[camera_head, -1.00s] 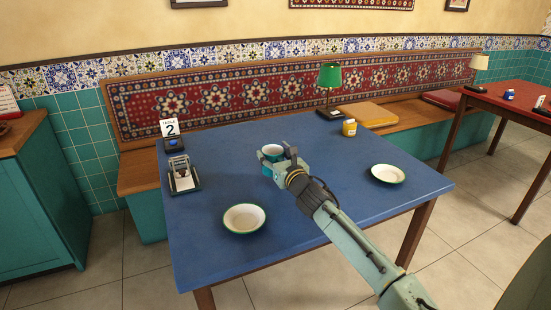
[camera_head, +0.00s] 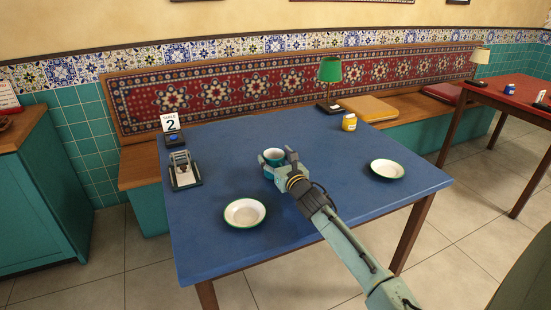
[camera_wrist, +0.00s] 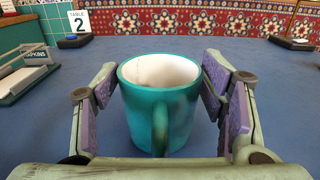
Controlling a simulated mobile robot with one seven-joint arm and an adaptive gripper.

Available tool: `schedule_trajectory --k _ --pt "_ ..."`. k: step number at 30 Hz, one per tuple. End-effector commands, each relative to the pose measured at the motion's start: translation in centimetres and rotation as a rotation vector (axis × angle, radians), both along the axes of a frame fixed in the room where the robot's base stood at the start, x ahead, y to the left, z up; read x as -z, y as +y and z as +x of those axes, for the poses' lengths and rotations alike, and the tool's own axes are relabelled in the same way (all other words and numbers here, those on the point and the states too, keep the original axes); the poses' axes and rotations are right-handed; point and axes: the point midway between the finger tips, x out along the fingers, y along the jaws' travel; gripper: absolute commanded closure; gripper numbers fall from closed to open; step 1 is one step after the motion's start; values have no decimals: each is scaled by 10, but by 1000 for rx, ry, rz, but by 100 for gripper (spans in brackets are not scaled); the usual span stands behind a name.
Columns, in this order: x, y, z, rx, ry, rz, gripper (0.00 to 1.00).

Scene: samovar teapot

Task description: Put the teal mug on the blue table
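The teal mug (camera_wrist: 160,105), white inside, stands upright on the blue table (camera_head: 330,235), its handle facing my wrist camera. In the head view the mug (camera_head: 273,156) is near the middle of the table, partly hidden by my gripper. My gripper (camera_wrist: 160,90) is open around the mug in the wrist view, one padded finger on each side. Narrow gaps show between the pads and the mug's walls. The head view also shows my gripper (camera_head: 280,168), low at the mug's near side.
A white plate (camera_head: 245,213) lies front left and another plate (camera_head: 387,169) lies right. A napkin holder (camera_head: 184,170) and table number sign (camera_head: 171,123) stand at left. A green lamp (camera_head: 330,75) and yellow jar (camera_head: 349,122) stand at the back. The table's front middle is clear.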

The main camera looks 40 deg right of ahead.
Motion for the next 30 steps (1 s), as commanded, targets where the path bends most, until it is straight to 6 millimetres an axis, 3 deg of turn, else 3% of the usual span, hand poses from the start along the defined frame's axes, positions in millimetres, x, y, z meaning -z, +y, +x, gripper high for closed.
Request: schedule_trajectory --k 5,16,30 --pt "0 0 0 0 0 0 22" --pt "-3 0 -2 1 0 -2 22" --pt "0 21 -91 2 1 -3 22"
